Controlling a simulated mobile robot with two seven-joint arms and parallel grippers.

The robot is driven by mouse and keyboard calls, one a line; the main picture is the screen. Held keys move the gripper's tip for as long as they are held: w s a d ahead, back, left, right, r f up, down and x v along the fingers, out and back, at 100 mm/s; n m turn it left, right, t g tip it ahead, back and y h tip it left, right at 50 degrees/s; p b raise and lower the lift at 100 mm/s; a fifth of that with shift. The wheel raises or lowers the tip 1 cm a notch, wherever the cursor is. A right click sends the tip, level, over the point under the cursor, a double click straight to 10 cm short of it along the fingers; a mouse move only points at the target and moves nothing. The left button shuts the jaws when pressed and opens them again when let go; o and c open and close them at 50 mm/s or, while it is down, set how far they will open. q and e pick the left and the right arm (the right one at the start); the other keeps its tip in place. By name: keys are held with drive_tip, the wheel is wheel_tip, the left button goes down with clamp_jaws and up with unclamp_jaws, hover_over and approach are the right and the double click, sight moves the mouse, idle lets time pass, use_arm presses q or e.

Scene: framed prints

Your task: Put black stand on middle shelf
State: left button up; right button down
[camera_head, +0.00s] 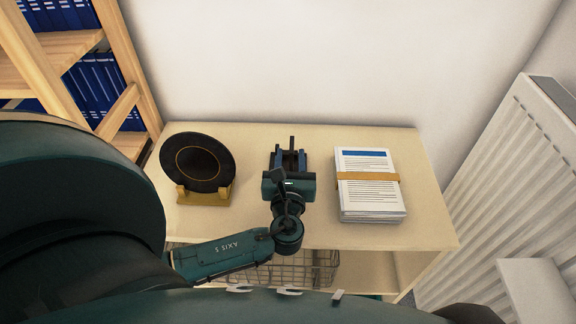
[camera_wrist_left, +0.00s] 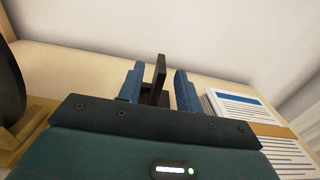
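The black stand (camera_head: 292,143) is upright on the pale wooden top (camera_head: 320,135) of a low shelf unit, near the middle. My left gripper (camera_head: 290,157) reaches over the top, with its blue fingers either side of the stand. In the left wrist view the stand (camera_wrist_left: 160,72) shows between the two fingers (camera_wrist_left: 158,84), with a gap on each side, so the gripper is open around it. The stand's lower part is partly hidden by the gripper body. Which shelf is the middle one is unclear. My right gripper is not in view.
A black disc (camera_head: 190,160) leans on a wooden holder (camera_head: 204,197) to the left. A banded paper stack (camera_head: 368,200) lies to the right. A wire basket (camera_head: 315,268) sits below the top. A bookcase with blue binders (camera_head: 95,90) stands left, a radiator (camera_head: 520,170) right.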

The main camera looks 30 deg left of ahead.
sight(292, 137)
use_arm(q)
drive_tip(key=x, duration=0.4)
drive_tip(key=shift+w+f, duration=0.1)
drive_tip(key=shift+w, duration=0.2)
drive_tip(key=shift+c, duration=0.2)
clamp_jaws()
